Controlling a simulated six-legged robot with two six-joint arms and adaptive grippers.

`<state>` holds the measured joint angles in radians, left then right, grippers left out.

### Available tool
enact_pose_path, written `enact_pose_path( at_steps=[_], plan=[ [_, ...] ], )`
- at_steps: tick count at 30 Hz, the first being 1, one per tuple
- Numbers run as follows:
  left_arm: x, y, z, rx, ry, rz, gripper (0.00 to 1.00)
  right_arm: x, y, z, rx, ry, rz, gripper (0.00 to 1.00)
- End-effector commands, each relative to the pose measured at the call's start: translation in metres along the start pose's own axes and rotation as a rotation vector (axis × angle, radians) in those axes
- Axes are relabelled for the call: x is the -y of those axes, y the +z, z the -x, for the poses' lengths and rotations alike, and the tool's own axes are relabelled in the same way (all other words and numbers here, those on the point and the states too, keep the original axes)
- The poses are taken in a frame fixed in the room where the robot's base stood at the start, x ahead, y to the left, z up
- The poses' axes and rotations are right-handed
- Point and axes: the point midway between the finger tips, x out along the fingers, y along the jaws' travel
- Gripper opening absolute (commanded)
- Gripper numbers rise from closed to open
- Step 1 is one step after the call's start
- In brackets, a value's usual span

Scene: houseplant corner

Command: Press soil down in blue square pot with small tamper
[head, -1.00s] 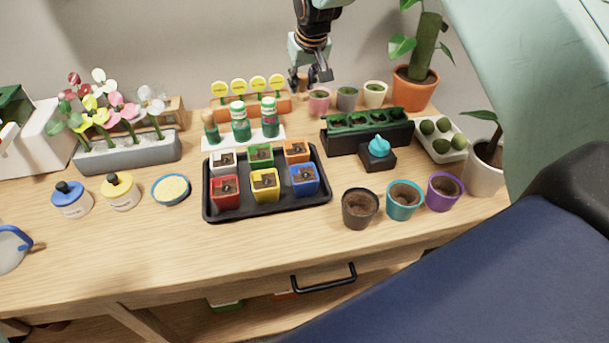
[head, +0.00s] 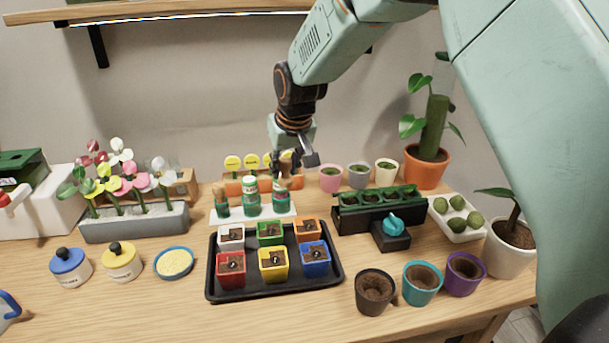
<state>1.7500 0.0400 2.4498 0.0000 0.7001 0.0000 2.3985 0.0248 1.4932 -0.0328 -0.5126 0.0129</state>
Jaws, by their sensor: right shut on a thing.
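The blue square pot (head: 315,262) stands in the front right corner of the black tray, with dark soil and a small grey spot on top. My right gripper (head: 297,161) hangs behind the tray, above the row of bottles. My left gripper is out of view.
The black tray (head: 212,280) also holds red, yellow, white, green and orange pots.

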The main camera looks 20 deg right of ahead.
Motion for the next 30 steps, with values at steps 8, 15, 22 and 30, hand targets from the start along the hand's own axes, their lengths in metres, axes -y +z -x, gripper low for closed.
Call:
enact_pose_path(
  at_steps=[8, 15, 22, 30],
  plan=[
    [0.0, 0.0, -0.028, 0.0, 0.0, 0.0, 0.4, 0.041, 0.05, 0.026, 0.001, -0.002, 0.026, 0.01],
    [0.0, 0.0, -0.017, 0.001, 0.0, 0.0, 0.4, 0.046, 0.092, 0.043, 0.003, 0.003, 0.001, 0.01],
    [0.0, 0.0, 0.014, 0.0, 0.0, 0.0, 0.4, 0.038, 0.103, 0.045, -0.002, 0.005, -0.02, 0.01],
    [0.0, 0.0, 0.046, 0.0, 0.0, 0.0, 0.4, 0.027, 0.112, 0.046, -0.003, 0.009, -0.039, 0.01]
  ],
)
